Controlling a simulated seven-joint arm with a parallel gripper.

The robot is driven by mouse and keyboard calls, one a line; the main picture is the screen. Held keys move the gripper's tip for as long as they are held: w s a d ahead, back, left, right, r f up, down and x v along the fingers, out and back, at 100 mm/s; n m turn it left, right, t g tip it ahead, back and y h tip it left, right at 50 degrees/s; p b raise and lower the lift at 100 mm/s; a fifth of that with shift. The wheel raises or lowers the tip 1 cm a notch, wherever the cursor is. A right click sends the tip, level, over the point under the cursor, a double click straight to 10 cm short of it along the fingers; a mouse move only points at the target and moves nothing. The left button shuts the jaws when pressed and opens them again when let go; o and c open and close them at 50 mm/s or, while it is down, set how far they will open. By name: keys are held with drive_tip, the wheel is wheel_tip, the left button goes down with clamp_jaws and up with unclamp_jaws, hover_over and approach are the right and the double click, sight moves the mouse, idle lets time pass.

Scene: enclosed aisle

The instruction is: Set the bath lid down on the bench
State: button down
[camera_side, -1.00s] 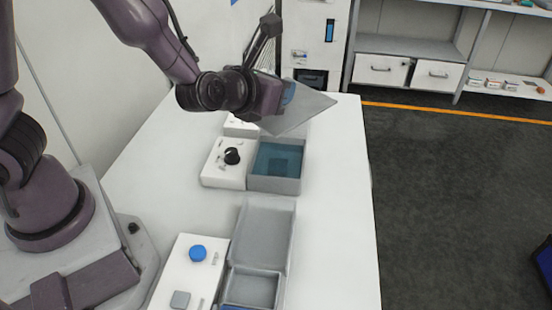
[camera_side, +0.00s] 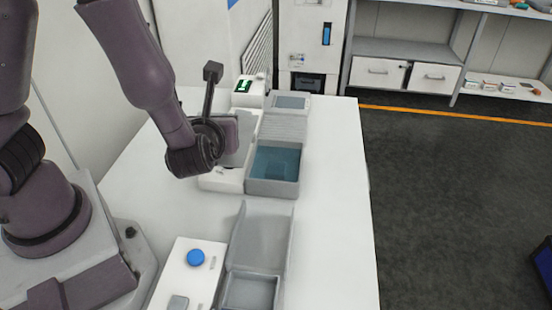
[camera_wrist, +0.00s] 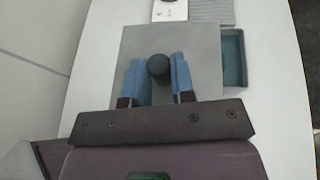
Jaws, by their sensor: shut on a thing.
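The bath lid (camera_wrist: 195,40) is a flat grey square plate with a dark round knob (camera_wrist: 158,68). In the wrist view, the blue fingers of my gripper (camera_wrist: 158,75) are shut on the knob from both sides. In the side view, the lid (camera_side: 245,138) is partly hidden behind my wrist and appears tilted, left of the open bath and over its white control box. The bath (camera_side: 273,186) is a grey box with blue liquid, uncovered; part of it shows in the wrist view (camera_wrist: 233,42). The white bench (camera_side: 335,200) lies below.
A device with a green display (camera_side: 244,87) and a grey-topped unit (camera_side: 291,102) stand behind the bath. An open grey box (camera_side: 262,236) and a panel with a blue button (camera_side: 195,257) are in front. The bench's right strip is clear.

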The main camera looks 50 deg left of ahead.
sight(256, 123)
drive_tip(key=w+f, duration=0.1)
drive_tip(key=w, duration=0.2)
drive_tip(key=w+f, duration=0.1)
drive_tip(key=w, duration=0.2)
drive_tip(key=w+f, duration=0.2)
drive_tip(key=w, duration=0.1)
drive_tip(key=shift+a, duration=0.15)
drive_tip(key=shift+w+f, duration=0.8)
drive_tip(key=shift+f, duration=0.65)
drive_tip(key=shift+w+f, duration=0.85)
drive_tip(key=shift+f, duration=0.55)
drive_tip(key=shift+w+f, duration=0.8)
drive_tip(key=shift+f, duration=0.65)
drive_tip(key=shift+f, duration=0.1)
drive_tip(key=c, duration=1)
unclamp_jaws()
drive_tip(key=shift+o, duration=0.2)
